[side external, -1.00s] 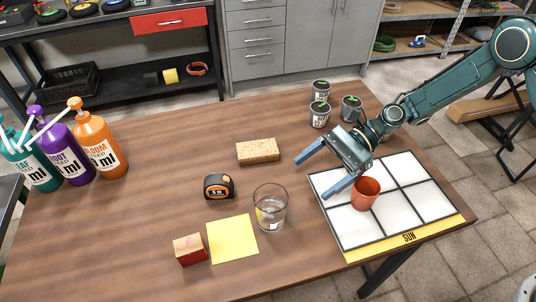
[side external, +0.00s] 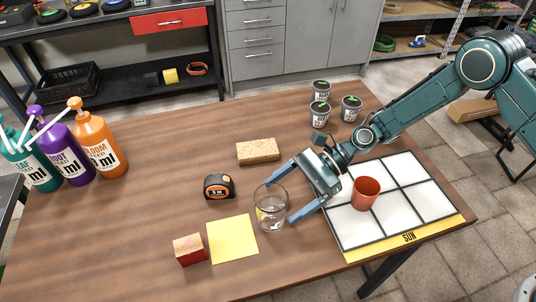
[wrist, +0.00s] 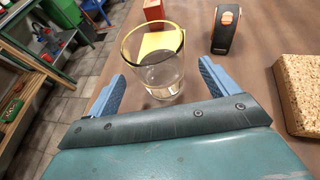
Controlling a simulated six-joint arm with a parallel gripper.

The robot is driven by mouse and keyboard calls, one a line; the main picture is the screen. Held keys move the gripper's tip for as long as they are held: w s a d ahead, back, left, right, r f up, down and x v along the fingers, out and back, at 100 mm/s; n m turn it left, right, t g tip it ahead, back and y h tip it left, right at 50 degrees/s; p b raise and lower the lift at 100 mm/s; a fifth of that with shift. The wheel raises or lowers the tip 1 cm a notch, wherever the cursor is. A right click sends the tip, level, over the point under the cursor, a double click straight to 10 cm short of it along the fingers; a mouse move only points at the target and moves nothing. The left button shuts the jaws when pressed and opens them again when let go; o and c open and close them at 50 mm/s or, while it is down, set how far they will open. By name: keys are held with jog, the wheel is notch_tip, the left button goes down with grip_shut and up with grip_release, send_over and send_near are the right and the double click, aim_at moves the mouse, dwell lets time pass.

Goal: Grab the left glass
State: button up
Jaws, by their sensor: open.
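One clear glass (side external: 271,207) stands upright on the wooden table, left of the gridded tray; it also shows in the wrist view (wrist: 158,75). My gripper (side external: 284,205) is open, with its fingers pointing left toward the glass. In the wrist view the two blue fingertips (wrist: 161,75) lie to either side of the glass's near part, with the glass mostly beyond them. Whether a finger touches the glass cannot be told. No second clear glass is in view.
A terracotta cup (side external: 366,193) stands on the white gridded tray (side external: 412,224). Pump bottles (side external: 99,142) stand far left.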

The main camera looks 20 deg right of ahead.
aim_at(258, 216)
jog(key=shift+x, duration=2.4)
jog(key=shift+d+f, duration=0.1)
jog(key=shift+f, duration=0.1)
jog(key=c, duration=1.3)
jog(key=shift+r, duration=0.35)
jog(key=shift+r, duration=9.6)
jog(key=shift+r, duration=0.1)
